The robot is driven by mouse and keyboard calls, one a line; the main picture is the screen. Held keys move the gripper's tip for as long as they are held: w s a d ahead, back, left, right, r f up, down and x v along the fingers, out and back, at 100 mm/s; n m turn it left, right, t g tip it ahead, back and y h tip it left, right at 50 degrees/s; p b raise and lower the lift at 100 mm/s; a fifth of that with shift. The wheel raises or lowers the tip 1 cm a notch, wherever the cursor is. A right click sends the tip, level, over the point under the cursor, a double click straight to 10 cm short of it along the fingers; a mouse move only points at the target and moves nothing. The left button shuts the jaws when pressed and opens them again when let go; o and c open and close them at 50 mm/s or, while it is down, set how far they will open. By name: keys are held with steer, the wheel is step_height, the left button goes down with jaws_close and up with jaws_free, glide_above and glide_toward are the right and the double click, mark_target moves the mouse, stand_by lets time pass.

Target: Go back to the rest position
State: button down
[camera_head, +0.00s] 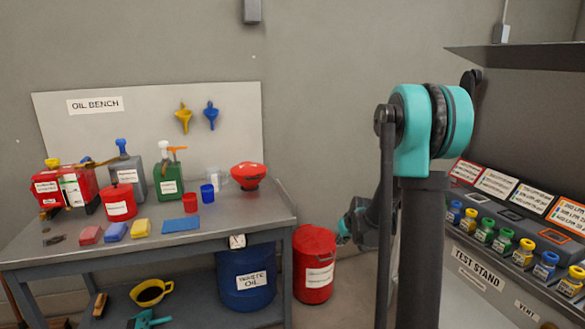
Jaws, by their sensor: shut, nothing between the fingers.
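My arm rises at the right of the head view, with a large teal joint (412,130) at its top and dark links running down from it. A smaller teal and dark part of my arm (362,222) shows lower down, behind the upright link, just right of the red drum. I cannot make out the fingers of my gripper in this view. No object is seen held by the arm.
The oil bench (262,215) stands left with jugs, red cans, sponges and a red funnel. A blue waste oil drum (246,280) and a red drum (315,265) stand below and beside it. The test stand (478,254) with coloured caps is close at right, under a shelf (520,57).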

steer(key=s+d+m+g+h, duration=0.1)
steer(key=s+g, duration=0.1)
steer(key=s, duration=2.9)
steer(key=shift+s+r+m+h, duration=0.3)
steer(key=shift+s+r+m, duration=0.05)
steer(key=shift+s+m, duration=0.05)
